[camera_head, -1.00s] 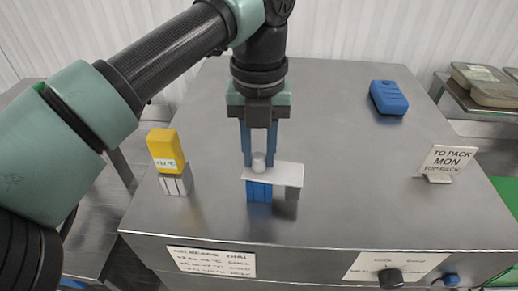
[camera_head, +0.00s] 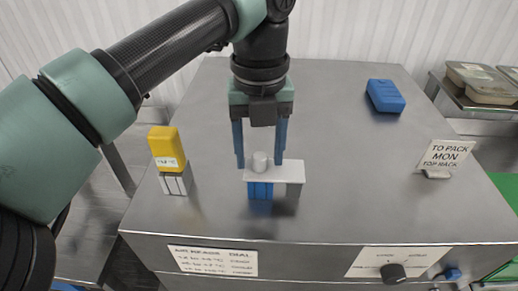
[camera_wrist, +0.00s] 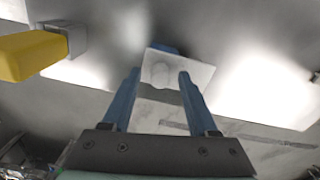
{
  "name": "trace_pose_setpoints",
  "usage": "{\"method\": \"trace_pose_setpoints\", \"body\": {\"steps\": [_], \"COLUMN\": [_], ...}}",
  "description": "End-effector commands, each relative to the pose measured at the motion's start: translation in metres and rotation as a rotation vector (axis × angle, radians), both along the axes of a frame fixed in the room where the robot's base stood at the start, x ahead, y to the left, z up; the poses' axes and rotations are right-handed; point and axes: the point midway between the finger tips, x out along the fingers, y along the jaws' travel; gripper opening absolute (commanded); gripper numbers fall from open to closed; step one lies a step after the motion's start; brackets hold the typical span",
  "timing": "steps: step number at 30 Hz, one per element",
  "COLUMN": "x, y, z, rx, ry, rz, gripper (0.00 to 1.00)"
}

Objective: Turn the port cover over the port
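The port cover (camera_head: 288,171) is a flat white plate with a round knob (camera_head: 260,160) near its left end. It lies level across the top of a blue ribbed block (camera_head: 260,191) at left and a grey piece (camera_head: 291,189) at right. Which of these is the port I cannot tell; the plate hides their tops. The cover also shows in the wrist view (camera_wrist: 198,73). My gripper (camera_head: 259,165) points down with its two blue fingers spread, one on each side of the knob, with gaps between. In the wrist view my gripper (camera_wrist: 160,72) also appears open around the knob.
A yellow block (camera_head: 165,142) stands on a grey ribbed holder (camera_head: 175,180) to the left. A blue block (camera_head: 385,96) lies at the back right, and a sign (camera_head: 447,155) stands at right. A black dial (camera_head: 393,273) is on the front face. The steel top is otherwise clear.

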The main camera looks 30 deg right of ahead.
Motion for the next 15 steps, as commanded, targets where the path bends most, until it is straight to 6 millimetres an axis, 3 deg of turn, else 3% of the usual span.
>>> {"method": "trace_pose_setpoints", "body": {"steps": [8,15], "x": [0.001,0.001], "y": [0.0,-0.001], "z": [0.004,0.045], "rx": [0.0,0.0], "ry": [-0.002,-0.006], "rz": [0.0,0.001], "gripper": [0.6,0.6]}}
